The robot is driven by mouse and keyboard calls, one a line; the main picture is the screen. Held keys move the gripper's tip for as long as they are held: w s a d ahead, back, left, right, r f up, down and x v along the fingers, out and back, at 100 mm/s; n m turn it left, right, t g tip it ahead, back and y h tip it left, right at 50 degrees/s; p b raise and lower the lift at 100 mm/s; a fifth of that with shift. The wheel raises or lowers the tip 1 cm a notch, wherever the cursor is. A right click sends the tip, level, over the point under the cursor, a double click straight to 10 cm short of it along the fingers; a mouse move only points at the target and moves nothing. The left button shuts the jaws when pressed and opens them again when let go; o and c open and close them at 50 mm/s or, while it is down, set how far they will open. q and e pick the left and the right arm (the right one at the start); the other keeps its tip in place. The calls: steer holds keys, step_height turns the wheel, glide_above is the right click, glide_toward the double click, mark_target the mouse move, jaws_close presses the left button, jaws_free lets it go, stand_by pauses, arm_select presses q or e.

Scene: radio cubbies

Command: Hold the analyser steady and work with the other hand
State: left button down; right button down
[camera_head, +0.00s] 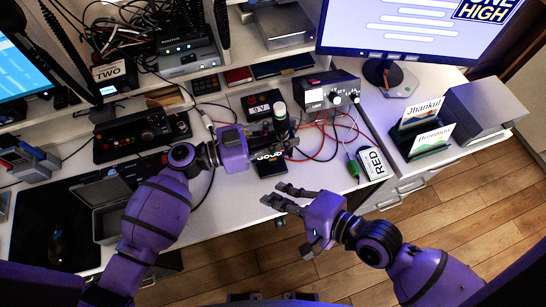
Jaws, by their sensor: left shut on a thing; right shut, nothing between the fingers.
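The analyser seems to be the small dark device with white lettering (268,167) near the front edge of the white desk. My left gripper (274,143) is shut on it from the left; the fingers hide much of it. A dark upright cylinder with a pale green top (280,112) rises right behind the fingers; I cannot tell whether it is part of the analyser. My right gripper (272,194) is shut and empty, in front of and below the analyser, apart from it, over the desk edge.
A grey meter box (316,97) with red and black leads stands behind. A card holder (425,143) stands farther right. An open grey case (112,222) is at left.

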arm_select(q)
steer(key=shift+s+f, duration=0.1)
steer(key=shift+f, duration=0.2)
steer(key=c, duration=1.7)
jaws_free()
steer(key=shift+o, duration=0.9)
steer(key=shift+r, duration=0.2)
